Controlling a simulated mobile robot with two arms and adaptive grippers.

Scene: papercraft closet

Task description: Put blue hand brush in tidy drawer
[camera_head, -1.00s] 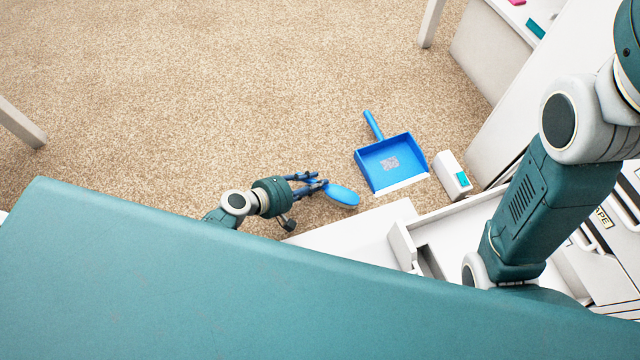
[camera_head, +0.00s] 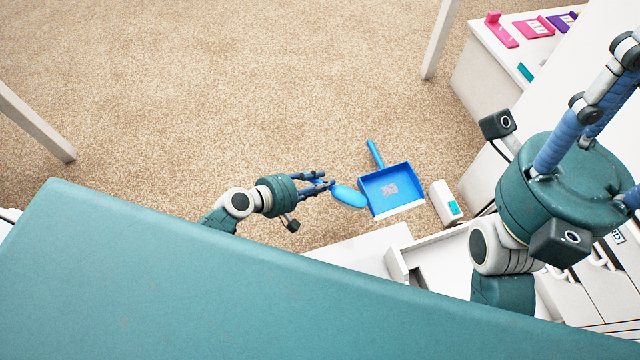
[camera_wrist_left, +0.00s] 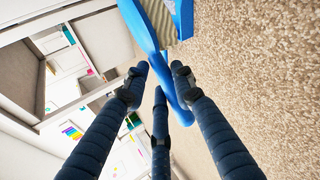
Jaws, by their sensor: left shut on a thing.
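The blue hand brush (camera_head: 349,196) has an oval head and points right from my left gripper (camera_head: 328,182). That gripper is shut on its handle, and the brush is over the carpet beside the blue dustpan. In the left wrist view the brush (camera_wrist_left: 143,28) extends upward from between the dark fingers (camera_wrist_left: 158,82). An open white drawer (camera_head: 440,243) shows at the lower right, partly hidden by my body and right arm; no label on it is readable. My right gripper (camera_head: 600,105) is large at the right edge, its blue fingers partly cut off.
The blue dustpan (camera_head: 388,188) lies on the carpet. A white box with a teal patch (camera_head: 447,203) stands beside it. A white unit (camera_head: 490,75) with pink and purple items is at the upper right. White legs (camera_head: 440,40) stand on the carpet. Carpet beyond is clear.

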